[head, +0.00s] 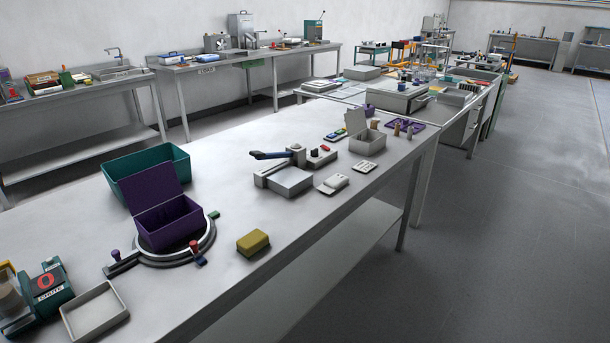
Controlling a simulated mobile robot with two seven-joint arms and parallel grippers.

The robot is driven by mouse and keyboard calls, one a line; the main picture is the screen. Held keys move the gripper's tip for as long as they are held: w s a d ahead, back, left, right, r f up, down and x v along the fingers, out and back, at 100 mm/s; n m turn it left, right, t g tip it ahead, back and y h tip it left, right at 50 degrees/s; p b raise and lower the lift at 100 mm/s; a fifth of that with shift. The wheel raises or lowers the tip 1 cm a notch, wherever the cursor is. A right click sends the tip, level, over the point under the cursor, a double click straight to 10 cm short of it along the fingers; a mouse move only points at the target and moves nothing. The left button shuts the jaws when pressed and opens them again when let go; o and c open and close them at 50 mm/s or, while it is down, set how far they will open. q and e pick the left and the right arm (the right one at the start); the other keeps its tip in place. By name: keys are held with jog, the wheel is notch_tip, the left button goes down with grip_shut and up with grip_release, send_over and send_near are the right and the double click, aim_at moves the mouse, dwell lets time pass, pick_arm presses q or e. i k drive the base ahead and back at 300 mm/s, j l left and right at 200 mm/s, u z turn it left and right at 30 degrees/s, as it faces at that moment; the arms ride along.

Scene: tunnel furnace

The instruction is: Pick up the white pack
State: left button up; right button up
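A small white pack (333,184) lies on the grey metal table (225,258), close to its right edge. It looks low and flat with a raised part on top. A flatter white piece (365,167) with small marks lies just beyond it, apart from it. From this distance I cannot tell for certain which of the two is the pack. Neither of my grippers shows in the head view, and nothing covers the two white things.
A grey device with a blue-handled lever (288,180) stands left of the pack. A yellow block (253,242), an open purple box (170,222), a teal bin (147,168) and an open grey box (368,142) share the table. Floor is clear on the right.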

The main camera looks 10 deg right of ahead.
aim_at(336, 182)
jog(key=i+l+u, duration=0.1)
jog(key=l+u, duration=0.15)
jog(key=i+l+u, duration=0.2)
jog(key=l, duration=0.2)
jog(key=l+u, duration=0.25)
